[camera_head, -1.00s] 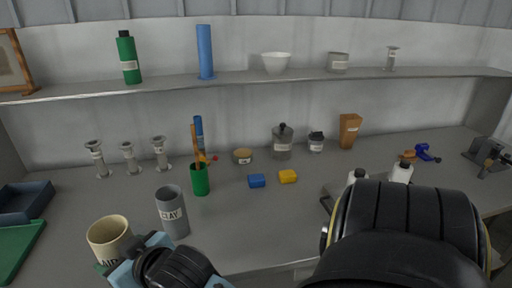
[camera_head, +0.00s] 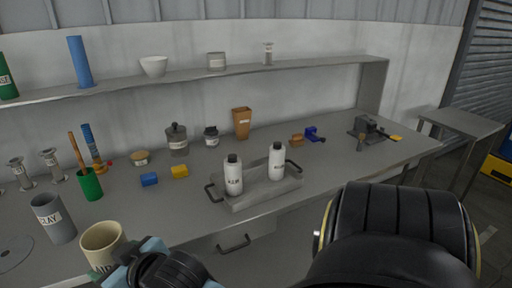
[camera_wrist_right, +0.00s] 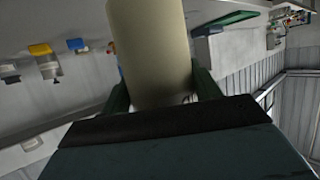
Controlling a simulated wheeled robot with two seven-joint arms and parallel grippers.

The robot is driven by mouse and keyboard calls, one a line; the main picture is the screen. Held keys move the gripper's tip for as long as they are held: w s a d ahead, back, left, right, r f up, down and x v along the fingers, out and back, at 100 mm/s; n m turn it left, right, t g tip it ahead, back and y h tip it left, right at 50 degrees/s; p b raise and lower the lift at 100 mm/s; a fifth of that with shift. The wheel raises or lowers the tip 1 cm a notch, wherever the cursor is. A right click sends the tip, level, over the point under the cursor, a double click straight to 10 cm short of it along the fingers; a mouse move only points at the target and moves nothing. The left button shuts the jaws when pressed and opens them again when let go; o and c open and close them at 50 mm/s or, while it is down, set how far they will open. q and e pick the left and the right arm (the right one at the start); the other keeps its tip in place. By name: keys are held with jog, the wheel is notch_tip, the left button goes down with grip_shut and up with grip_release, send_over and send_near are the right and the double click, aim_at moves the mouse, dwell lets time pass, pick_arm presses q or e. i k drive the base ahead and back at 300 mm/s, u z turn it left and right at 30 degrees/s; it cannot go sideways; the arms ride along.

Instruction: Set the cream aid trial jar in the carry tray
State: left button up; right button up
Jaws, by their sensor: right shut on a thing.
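The cream aid trial jar (camera_head: 101,240) is a cream cylinder with an open top and a partly hidden dark-lettered label. My right gripper (camera_head: 108,268) is shut on it at the lower left of the head view. In the right wrist view the jar (camera_wrist_right: 150,50) sits between the two green fingers. The jar is over or near the front of the bench; its height is unclear. The grey carry tray (camera_head: 265,194) stands at the middle of the bench, right of the jar. It holds two white bottles (camera_head: 233,177) (camera_head: 277,163) with black caps. My left gripper is not in view.
The grey clay jar (camera_head: 52,219) stands left of the held jar. Bare bench lies between the held jar and the tray. A shelf (camera_head: 210,74) runs along the back.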

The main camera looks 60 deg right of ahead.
aim_at(256, 184)
jog(key=z, duration=1.4)
jog(key=i, duration=1)
